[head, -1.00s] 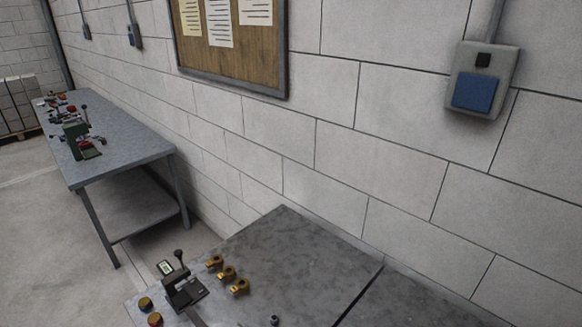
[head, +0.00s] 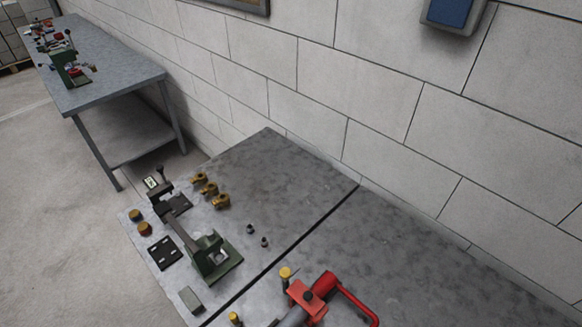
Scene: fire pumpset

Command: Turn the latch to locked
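Neither of my grippers is in the head view. I cannot tell for sure which part is the latch. On the near metal bench (head: 330,185) stands a dark device (head: 161,192) with a pale label plate and a black-knobbed lever. Beside it, nearer me, is a green device (head: 217,264) with a long grey bar reaching toward the dark one. A red tool or fitting (head: 350,297) with a curved red handle lies at the bottom edge, partly cut off. No locked or unlocked marking is readable.
Several brass fittings (head: 209,189), brass caps (head: 136,215), a black slotted plate (head: 165,253) and small dark knobs (head: 264,241) sit on the bench. A dark seam (head: 310,238) crosses it. A block wall (head: 380,110) stands behind; another bench (head: 110,65) is upper left.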

